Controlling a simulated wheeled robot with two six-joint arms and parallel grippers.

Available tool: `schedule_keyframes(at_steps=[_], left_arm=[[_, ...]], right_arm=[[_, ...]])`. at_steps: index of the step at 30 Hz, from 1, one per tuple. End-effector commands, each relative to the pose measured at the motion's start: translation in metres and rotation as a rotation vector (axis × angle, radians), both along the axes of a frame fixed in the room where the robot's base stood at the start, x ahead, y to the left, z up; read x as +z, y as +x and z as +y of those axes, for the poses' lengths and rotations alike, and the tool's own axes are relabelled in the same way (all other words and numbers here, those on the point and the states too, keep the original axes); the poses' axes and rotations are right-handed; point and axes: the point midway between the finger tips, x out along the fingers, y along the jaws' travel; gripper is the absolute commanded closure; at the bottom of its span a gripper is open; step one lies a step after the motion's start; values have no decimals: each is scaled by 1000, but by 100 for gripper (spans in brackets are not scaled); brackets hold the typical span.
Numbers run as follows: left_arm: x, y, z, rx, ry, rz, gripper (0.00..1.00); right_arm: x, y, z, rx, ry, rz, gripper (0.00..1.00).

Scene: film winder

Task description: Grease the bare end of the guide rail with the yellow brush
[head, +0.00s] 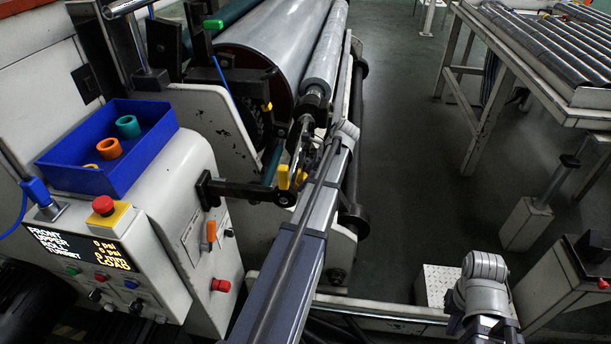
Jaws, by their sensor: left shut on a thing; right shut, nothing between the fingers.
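My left arm reaches up from the bottom middle, and its dark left gripper (306,166) hangs beside the machine's near end frame. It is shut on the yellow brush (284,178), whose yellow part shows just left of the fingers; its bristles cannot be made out. The brush is close above the round end of a dark horizontal arm; contact cannot be told. A narrow pale rail (344,90) runs along the rollers, its near end hidden by my arm. I cannot tell whether it is the guide rail, nor see grease. My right gripper (487,326) is low at the right, shut and empty.
A blue tray (152,152) with orange and teal rings sits on the control cabinet. The dark arm (240,190) juts from the cabinet towards the brush. Large rollers (265,45) fill the top. A roller table (560,90) stands upper right, with clear floor (420,150) between.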

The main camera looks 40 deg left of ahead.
Motion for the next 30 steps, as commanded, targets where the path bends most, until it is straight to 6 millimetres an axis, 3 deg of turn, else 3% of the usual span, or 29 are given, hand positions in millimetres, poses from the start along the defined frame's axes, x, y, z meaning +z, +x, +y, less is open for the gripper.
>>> schedule_keyframes(at_steps=[4,11,24,30], left_arm=[[0,-10,-5,0,0,0,75],[0,-9,-5,0,1,0,75],[-2,16,8,-1,0,-1,75],[-2,17,9,-2,0,-2,75]], right_arm=[[0,0,0,0,0,0,100],[0,0,0,0,0,0,100],[-2,0,0,0,0,0,100],[-2,0,0,0,0,0,100]])
